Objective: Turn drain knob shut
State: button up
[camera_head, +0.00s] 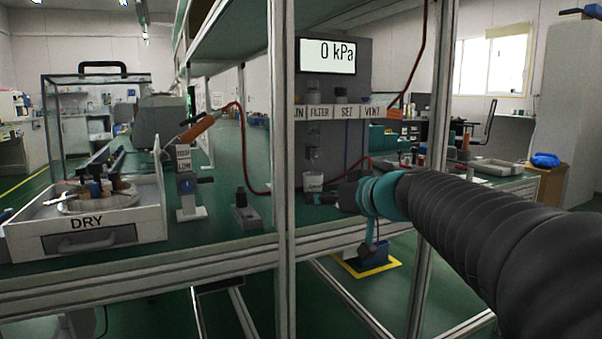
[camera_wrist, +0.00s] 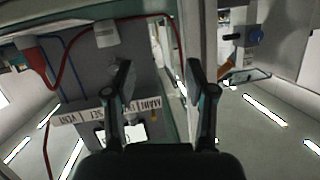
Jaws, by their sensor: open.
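Small knobs or fittings stand along the strip. In the wrist view the panel (camera_wrist: 75,80) is upside down, with the cup (camera_wrist: 107,35) at the top. My gripper (camera_wrist: 161,78) is open and empty, its left finger overlapping the panel. In the head view my gripper (camera_head: 325,198) is small and dark, low before the panel.
An aluminium post (camera_head: 283,120) stands left of the panel, and another on its right. A red hose (camera_head: 244,150) loops along the bench. A blue knob (camera_head: 205,180) sits on a white stand. A DRY tray (camera_head: 85,235) is at left.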

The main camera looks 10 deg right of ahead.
aim_at(319, 155)
jog(key=w+d+r+t+h+b, duration=0.15)
jog(key=w+d+r+t, duration=0.25)
jog(key=w+d, duration=0.4)
jog(key=p+x, duration=0.1)
jog(key=x, duration=1.4)
jog(key=shift+a+f, duration=0.15)
jog(key=shift+a, duration=0.05)
grip_shut()
